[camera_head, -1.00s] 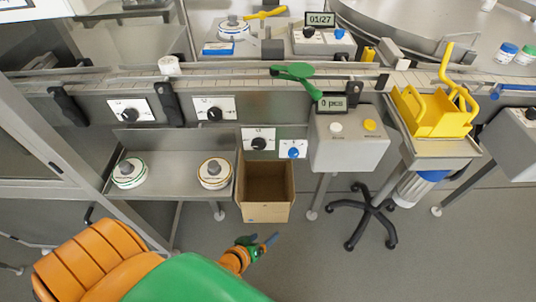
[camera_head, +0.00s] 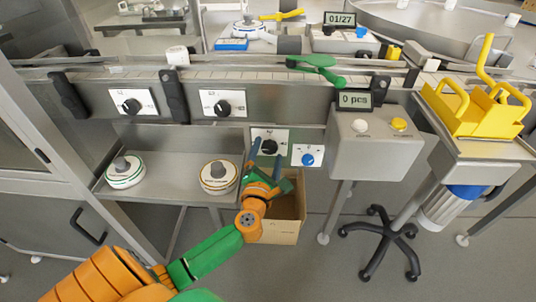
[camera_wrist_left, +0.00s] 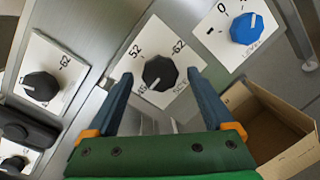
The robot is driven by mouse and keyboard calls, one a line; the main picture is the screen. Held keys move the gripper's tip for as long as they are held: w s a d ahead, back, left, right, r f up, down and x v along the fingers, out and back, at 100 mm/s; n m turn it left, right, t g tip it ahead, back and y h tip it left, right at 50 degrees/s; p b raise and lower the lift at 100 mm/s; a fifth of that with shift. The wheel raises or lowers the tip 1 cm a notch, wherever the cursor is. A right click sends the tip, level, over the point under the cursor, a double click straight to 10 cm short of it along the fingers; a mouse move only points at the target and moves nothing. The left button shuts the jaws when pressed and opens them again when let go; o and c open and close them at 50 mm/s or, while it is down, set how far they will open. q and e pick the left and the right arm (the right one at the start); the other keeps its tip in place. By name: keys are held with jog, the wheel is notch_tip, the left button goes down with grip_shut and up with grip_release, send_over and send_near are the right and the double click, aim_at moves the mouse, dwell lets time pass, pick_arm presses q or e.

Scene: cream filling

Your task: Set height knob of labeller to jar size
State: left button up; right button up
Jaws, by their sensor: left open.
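A black knob (camera_head: 269,146) sits on a white scale plate on the front panel. It also shows in the left wrist view (camera_wrist_left: 159,73), where the plate reads about 45, 52 and 62, and the knob's white mark points down-left toward the 45 side. My left gripper (camera_head: 266,160) is open, its two blue fingers pointing at this plate, one to each side of the knob. The knob looks free between the fingertips; I cannot tell whether they touch it. My right gripper is not in view.
A blue knob (camera_head: 308,159) is just right of the plate. Two more black knobs (camera_head: 132,106) (camera_head: 223,107) are on the conveyor's side. A cardboard box (camera_head: 283,220) stands below. Label rolls (camera_head: 125,172) (camera_head: 218,177) lie on the shelf at left. A grey counter box (camera_head: 375,140) is to the right.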

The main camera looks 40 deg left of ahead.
pick_arm(q)
jog(key=shift+w, duration=0.1)
jog(key=shift+c, duration=0.2)
jog(key=c, duration=1.3)
jog(key=shift+r+m+p, duration=0.2)
jog(key=shift+m+p, duration=0.2)
jog(key=shift+p, duration=0.35)
jog(key=m+g+p, duration=0.1)
jog(key=m+p, duration=0.5)
jog(key=p, duration=0.1)
jog(key=shift+r+p, duration=0.15)
jog(key=shift+p, duration=0.2)
jog(key=m+p, duration=0.3)
jog(key=m, duration=0.1)
jog(key=shift+d+m+g, duration=0.1)
jog(key=shift+m+g, duration=0.2)
jog(key=shift+m+p, duration=0.5)
jog(key=shift+m, duration=0.6)
jog(key=shift+w+f+m+g+y+p, duration=0.15)
jog(key=shift+m+y+p, duration=0.1)
jog(key=shift+m, duration=0.45)
jog(key=shift+s+f+m+g+y+p, duration=0.15)
jog(key=shift+m+y, duration=0.1)
jog(key=shift+m, duration=0.45)
jog(key=shift+w, duration=0.1)
